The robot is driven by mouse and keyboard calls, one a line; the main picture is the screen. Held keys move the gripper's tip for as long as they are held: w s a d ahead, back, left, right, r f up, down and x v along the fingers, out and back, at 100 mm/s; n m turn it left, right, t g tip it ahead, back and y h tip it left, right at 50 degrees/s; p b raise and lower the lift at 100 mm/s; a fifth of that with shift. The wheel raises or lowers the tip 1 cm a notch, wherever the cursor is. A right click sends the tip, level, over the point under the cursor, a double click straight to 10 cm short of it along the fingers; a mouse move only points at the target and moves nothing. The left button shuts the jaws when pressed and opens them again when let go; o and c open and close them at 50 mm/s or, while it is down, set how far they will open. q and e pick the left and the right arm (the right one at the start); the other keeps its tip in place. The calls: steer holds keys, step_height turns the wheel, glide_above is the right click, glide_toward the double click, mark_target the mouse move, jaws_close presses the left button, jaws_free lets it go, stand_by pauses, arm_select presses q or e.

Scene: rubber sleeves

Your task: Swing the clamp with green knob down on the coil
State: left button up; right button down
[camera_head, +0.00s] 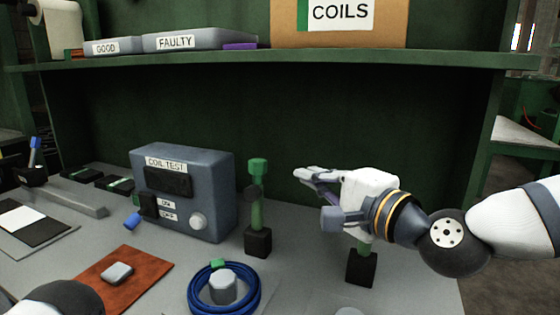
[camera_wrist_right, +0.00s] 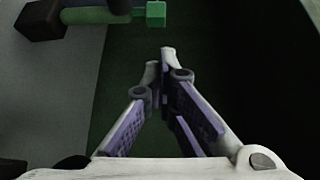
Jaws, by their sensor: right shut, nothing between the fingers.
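The clamp with green knob (camera_head: 258,168) stands upright on a black base (camera_head: 258,242), right of the test box. In the right wrist view its green knob (camera_wrist_right: 155,14) shows at the top, with a black block (camera_wrist_right: 40,18) at upper left. A blue coil (camera_head: 198,301) lies on the bench around a grey cylinder (camera_head: 223,287), with a green piece on its rim. My right gripper (camera_head: 302,173) is shut and empty, right of the knob and apart from it. Its fingers (camera_wrist_right: 160,60) meet in the wrist view. My left gripper is out of view.
Another black-based post (camera_head: 361,268) stands behind my right gripper, its upper part hidden. The coil test box (camera_head: 186,215) is left of the clamp. A brown mat (camera_head: 150,270) with a grey block (camera_head: 117,272) lies at front left. A green shelf (camera_head: 290,56) overhangs the back.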

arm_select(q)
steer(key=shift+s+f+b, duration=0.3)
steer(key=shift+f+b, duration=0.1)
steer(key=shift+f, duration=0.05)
arm_select(e)
steer(key=x, duration=1)
